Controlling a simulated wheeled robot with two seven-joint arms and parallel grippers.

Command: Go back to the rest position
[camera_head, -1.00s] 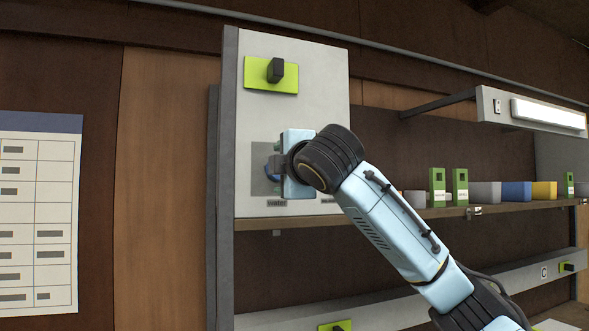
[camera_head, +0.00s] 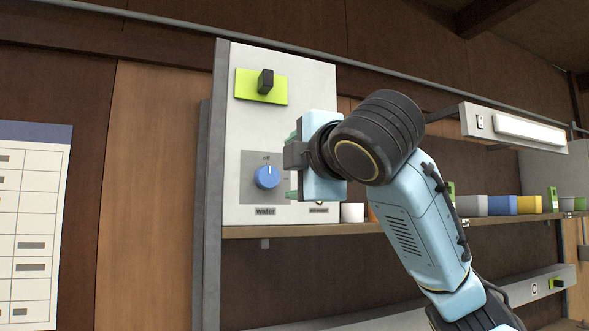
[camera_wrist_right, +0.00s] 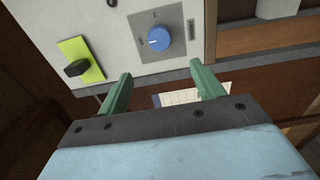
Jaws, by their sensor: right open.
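My right gripper (camera_head: 292,165) is in front of the pale control panel (camera_head: 305,75) in the head view, just right of the blue water knob (camera_head: 267,177). It is apart from the knob. In the right wrist view the green fingers of this gripper (camera_wrist_right: 160,92) are spread with nothing between them. The blue knob (camera_wrist_right: 158,38) shows beyond the fingertips, its white mark pointing up toward "off" in the head view. My left gripper is not in view.
A black switch on a green plate (camera_head: 262,86) is higher on the panel. A shelf (camera_head: 300,230) runs right from below the panel, with grey, blue and yellow bins (camera_head: 502,205). A lamp (camera_head: 515,130) juts out above it. A paper chart (camera_head: 40,230) hangs at left.

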